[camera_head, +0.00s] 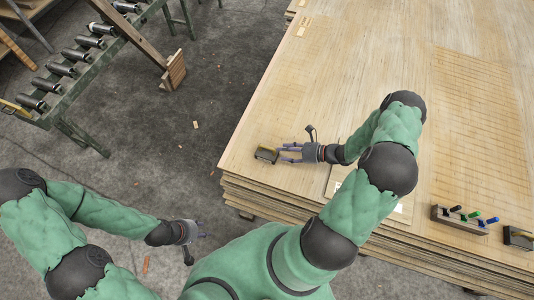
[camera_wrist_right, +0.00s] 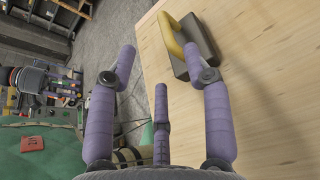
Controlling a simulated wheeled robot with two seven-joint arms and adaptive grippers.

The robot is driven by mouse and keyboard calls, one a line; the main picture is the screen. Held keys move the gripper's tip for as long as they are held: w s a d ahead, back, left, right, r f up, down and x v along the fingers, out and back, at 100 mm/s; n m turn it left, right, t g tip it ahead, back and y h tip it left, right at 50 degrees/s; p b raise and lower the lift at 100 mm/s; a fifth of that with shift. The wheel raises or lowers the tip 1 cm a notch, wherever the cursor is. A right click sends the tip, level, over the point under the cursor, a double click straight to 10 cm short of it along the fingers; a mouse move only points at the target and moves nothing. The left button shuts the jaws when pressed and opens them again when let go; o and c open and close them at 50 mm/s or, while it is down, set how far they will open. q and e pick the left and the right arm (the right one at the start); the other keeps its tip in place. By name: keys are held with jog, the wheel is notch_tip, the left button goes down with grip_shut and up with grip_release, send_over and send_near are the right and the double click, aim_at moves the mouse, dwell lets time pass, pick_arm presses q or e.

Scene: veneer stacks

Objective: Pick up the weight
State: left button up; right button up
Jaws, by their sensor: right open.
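The weight (camera_head: 266,155) is a dark block with a yellow handle. It lies on the wooden sheet stack (camera_head: 300,90) near its left edge. In the right wrist view the weight (camera_wrist_right: 203,48) is at the top, with its yellow handle on the left side. My right gripper (camera_head: 288,153) is open and empty just to the right of the weight, its fingers pointing at it. In the wrist view the right gripper's fingers (camera_wrist_right: 161,56) are spread, with the right fingertip near the block. My left gripper (camera_head: 200,235) hangs over the floor at lower left; its finger opening is too small to judge.
A wooden holder with coloured markers (camera_head: 460,218) stands at the stack's right front. A second dark block with yellow (camera_head: 518,238) is beside it. A roller conveyor (camera_head: 75,65) stands at upper left. The stack top behind the weight is clear.

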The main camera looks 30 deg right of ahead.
aim_at(272, 149)
jog(key=x, duration=0.2)
jog(key=shift+w+a+f, duration=0.2)
jog(key=shift+w+a, duration=0.05)
jog(key=b+x, duration=0.1)
jog(key=x, duration=0.3)
jog(key=shift+w+f+b, duration=0.25)
jog(key=shift+w+b, duration=0.15)
jog(key=shift+w+a, duration=0.2)
grip_shut()
